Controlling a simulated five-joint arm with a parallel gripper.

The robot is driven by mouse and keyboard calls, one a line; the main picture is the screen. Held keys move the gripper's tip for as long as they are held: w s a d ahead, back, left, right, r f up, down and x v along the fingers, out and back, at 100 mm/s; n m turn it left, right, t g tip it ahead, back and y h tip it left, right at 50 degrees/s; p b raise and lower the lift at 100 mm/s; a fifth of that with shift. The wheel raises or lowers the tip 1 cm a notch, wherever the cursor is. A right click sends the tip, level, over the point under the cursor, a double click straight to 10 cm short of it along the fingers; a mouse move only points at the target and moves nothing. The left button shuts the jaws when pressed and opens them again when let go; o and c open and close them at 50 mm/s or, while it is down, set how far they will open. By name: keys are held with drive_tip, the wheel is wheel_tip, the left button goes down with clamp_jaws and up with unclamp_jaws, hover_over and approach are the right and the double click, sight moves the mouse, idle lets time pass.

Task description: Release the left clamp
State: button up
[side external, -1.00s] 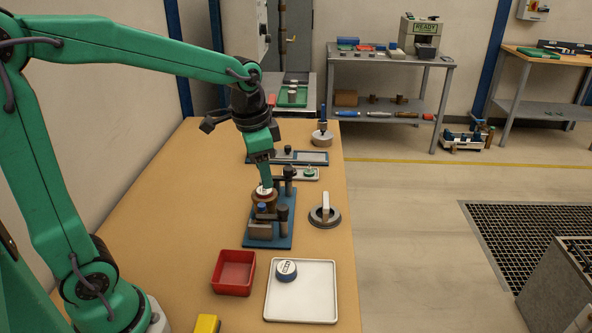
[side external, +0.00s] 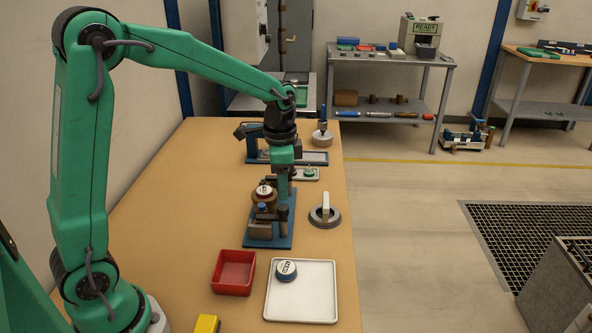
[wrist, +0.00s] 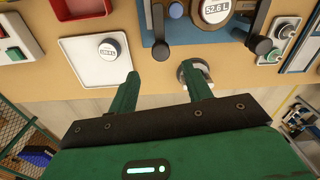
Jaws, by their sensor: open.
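The blue clamp fixture (side external: 282,240) stands on the bench and holds a round brown meter (side external: 264,193) with a white dial. The dial reads 52.6 L in the wrist view (wrist: 215,8). One dark clamp (side external: 283,214) is on the near side of the fixture; it shows at the left of the meter in the wrist view (wrist: 161,54). A second dark clamp (wrist: 262,46) is at the right there; in the side view my arm overlaps its area. My gripper (wrist: 160,73) is open, its fingers apart and empty, in front of the left clamp in the picture.
A white tray (side external: 325,300) with a small round meter (side external: 286,271) and a red bin (side external: 233,272) are at the near end. A grey ring with a white handle (side external: 325,214) stands right of the fixture by the bench edge. More small fixtures are behind.

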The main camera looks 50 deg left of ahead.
sight(283, 207)
drive_tip(key=shift+a+f, duration=0.1)
drive_tip(key=shift+f, duration=3.3)
drive_tip(key=c, duration=1)
drive_tip(key=shift+o, duration=0.2)
